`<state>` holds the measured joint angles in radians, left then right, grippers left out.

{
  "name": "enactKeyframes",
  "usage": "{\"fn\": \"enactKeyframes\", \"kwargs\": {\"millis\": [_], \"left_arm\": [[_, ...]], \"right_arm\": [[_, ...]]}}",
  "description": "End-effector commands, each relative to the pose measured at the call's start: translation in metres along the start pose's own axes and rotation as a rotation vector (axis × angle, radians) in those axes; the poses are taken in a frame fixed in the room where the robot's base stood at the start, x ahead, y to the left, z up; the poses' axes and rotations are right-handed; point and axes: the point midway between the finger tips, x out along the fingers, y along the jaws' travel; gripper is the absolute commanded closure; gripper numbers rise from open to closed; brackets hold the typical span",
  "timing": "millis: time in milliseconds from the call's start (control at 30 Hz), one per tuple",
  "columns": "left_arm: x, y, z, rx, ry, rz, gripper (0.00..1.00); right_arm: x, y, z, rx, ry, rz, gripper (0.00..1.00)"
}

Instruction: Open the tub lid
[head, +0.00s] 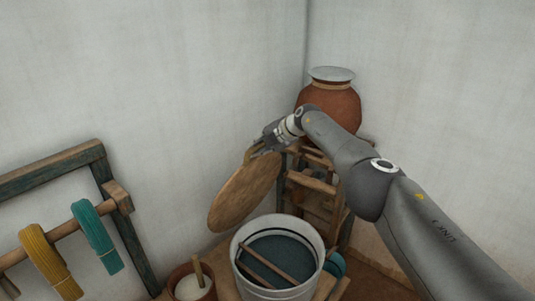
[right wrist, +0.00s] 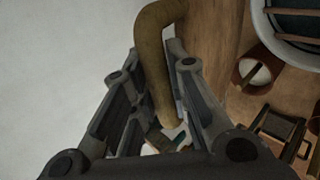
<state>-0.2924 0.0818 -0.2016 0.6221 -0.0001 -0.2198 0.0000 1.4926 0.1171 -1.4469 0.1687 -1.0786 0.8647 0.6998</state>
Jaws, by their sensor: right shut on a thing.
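The round wooden lid (head: 243,196) hangs tilted steeply in the air, behind and to the left of the tub and clear of its rim. My right gripper (head: 262,147) is shut on the lid's curved handle at its upper right. In the right wrist view the brown handle (right wrist: 154,62) runs between the two fingers, with the lid's wooden face (right wrist: 210,45) beyond. The tub (head: 239,262) is a pale round vessel, open at the top, with dark blue contents and wooden bars across the inside. My left gripper is not in view.
A clay pot with white contents (head: 190,288) and a stick stands left of the tub. A wooden rack (head: 50,162) with yellow and teal yarn is at left. A large clay jar (head: 330,105) stands on a wooden stand (head: 312,182) behind my right arm. Walls close the corner.

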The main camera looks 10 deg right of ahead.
Motion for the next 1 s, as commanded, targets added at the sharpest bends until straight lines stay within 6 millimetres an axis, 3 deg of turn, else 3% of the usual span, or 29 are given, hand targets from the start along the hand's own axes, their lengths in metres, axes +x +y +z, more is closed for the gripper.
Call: {"fn": "enactKeyframes", "kwargs": {"millis": [167, 567, 600, 733, 1000], "left_arm": [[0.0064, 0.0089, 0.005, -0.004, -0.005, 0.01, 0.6], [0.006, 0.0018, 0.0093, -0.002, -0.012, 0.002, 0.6], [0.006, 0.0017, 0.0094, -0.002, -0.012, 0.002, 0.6], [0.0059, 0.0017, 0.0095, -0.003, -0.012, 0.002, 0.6], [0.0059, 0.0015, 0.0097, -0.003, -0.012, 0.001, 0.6]], "right_arm": [[0.0024, 0.0024, -0.0059, -0.008, -0.006, -0.025, 1.0], [0.0014, 0.0039, -0.006, -0.007, -0.008, -0.027, 1.0], [0.0013, 0.0041, -0.006, -0.006, -0.008, -0.027, 0.8], [0.001, 0.0044, -0.0055, -0.003, -0.008, -0.025, 0.64], [0.0003, 0.0048, -0.0046, 0.0, -0.01, -0.023, 0.62]]}}
